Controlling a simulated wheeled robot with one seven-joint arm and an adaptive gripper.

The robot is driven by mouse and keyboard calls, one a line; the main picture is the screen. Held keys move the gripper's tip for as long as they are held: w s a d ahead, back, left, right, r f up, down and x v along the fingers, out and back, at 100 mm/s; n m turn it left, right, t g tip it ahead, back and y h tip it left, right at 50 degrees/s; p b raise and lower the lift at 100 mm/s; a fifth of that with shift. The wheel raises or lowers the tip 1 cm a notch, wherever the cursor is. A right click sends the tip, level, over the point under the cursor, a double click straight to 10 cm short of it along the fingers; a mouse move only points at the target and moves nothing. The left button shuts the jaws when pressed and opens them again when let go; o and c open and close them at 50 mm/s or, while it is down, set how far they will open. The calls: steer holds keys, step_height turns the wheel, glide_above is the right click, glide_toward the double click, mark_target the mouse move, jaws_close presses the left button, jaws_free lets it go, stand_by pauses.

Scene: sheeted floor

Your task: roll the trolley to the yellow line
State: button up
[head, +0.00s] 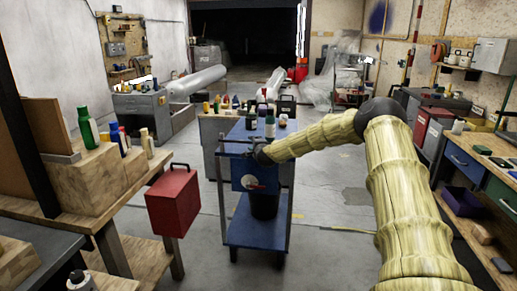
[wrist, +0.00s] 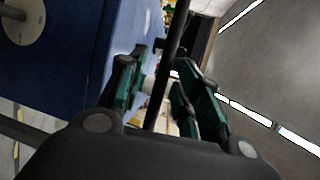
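The blue trolley (head: 257,233) stands upright on the floor at the middle of the head view, with bottles and cans on top and a dark bin on its lower shelf. Its dark push handle (head: 232,140) is at the near end. My gripper (head: 256,152) is at that handle. In the wrist view, the dark handle bar (wrist: 175,45) runs between the green-padded fingers of my gripper (wrist: 166,95), with gaps showing beside it, so the fingers look open around it. A yellow line (head: 350,229) shows in part on the floor to the right of the trolley.
A wooden workbench (head: 155,250) with a red box (head: 173,201) at its edge stands close on the left. Drawer benches (head: 465,165) line the right. A grey cabinet (head: 209,130) stands beside the trolley. Open floor (head: 335,185) lies to the trolley's right.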

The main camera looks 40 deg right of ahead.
steer(key=v, duration=1)
steer(key=shift+s+r, duration=0.15)
steer(key=shift+s, duration=0.2)
steer(key=shift+a, duration=0.1)
steer(key=s+a+f+n+g+y, duration=0.1)
steer(key=s+a+f+n+y, duration=0.2)
steer(key=a+f, duration=0.7)
steer(key=s+a+f+n+g+y+p, duration=0.1)
steer(key=s+a+f+n+g+y, duration=0.15)
steer(key=s+a+f+n, duration=0.5)
steer(key=s+a+f+n+g+y+p, duration=0.1)
steer(key=s+a+f+n+g+p, duration=0.15)
steer(key=s+a+f, duration=0.8)
steer(key=s+a+f+n+g, duration=0.25)
steer(key=s+a+f, duration=0.3)
steer(key=s, duration=0.35)
steer(key=s+a+f+n+g, duration=0.25)
steer(key=s+a+f, duration=0.3)
steer(key=s, duration=0.35)
steer(key=s+a+n+g+p, duration=0.1)
steer(key=s+n, duration=0.4)
steer(key=s, duration=1.6)
steer(key=a+g, duration=0.1)
steer(key=g, duration=0.1)
steer(key=shift+s+g, duration=0.3)
steer(key=shift+g, duration=0.1)
